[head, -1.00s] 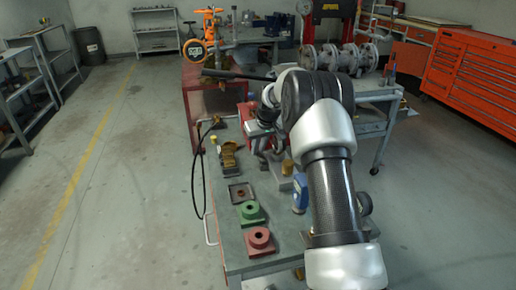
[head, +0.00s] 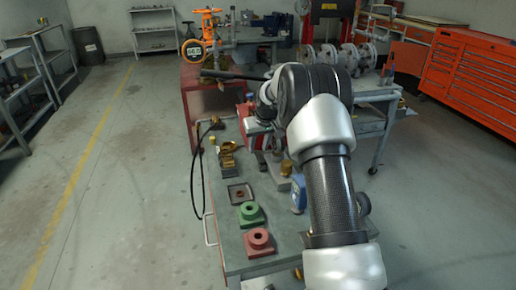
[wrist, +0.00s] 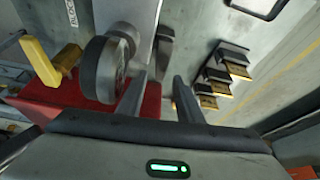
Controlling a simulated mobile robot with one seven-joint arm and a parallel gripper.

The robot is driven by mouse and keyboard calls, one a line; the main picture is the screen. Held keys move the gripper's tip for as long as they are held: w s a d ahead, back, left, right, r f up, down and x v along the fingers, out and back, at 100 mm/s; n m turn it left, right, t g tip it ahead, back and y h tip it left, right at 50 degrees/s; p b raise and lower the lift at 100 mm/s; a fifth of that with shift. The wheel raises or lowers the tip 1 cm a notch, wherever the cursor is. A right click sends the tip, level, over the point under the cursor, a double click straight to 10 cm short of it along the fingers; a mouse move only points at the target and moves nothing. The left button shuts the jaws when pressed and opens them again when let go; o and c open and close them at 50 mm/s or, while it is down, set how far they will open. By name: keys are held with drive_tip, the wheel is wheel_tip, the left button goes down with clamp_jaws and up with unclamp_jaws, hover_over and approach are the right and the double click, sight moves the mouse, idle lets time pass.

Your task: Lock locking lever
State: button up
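My gripper (wrist: 160,95) shows in the wrist view with its two dark fingers apart and nothing clearly held between them. A dark round knob or wheel (wrist: 103,68) stands just left of the fingers, above a red block (wrist: 62,100). In the head view my gripper (head: 258,128) is small and partly hidden by my arm, over the far part of the workbench near a red part.
The grey bench (head: 228,235) holds a green block (head: 249,214), a red block (head: 258,241), a black tray (head: 240,193) and brass pieces (head: 228,160). A long black bar (head: 235,75) crosses beyond my gripper. An orange valve (head: 196,50) stands behind. Floor at left is clear.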

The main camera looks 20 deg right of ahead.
drive_tip(key=p+v, duration=0.2)
drive_tip(key=v, duration=1.3)
drive_tip(key=shift+s+r, duration=0.2)
drive_tip(key=shift+r, duration=0.1)
drive_tip(key=shift+c, duration=1.3)
drive_tip(key=shift+s+a+f, duration=0.1)
drive_tip(key=shift+a+f, duration=0.05)
drive_tip(key=shift+f, duration=0.2)
drive_tip(key=c, duration=0.4)
drive_tip(key=a+f+h, duration=0.1)
drive_tip(key=f+h, duration=0.1)
drive_tip(key=f, duration=0.1)
drive_tip(key=a+f+g+p, duration=0.1)
drive_tip(key=f, duration=0.1)
drive_tip(key=shift+s+a+m+h, duration=0.3)
drive_tip(key=shift+s+m+h, duration=0.1)
clamp_jaws()
drive_tip(key=w+a+f+t+h+p, duration=0.1)
drive_tip(key=w+a+f+t+h, duration=0.15)
drive_tip(key=a, duration=0.25)
drive_tip(key=shift+g+h, duration=0.25)
drive_tip(key=shift+g, duration=0.1)
drive_tip(key=x, duration=1)
drive_tip(key=shift+s+a+f, duration=0.3)
drive_tip(key=shift+f, duration=0.05)
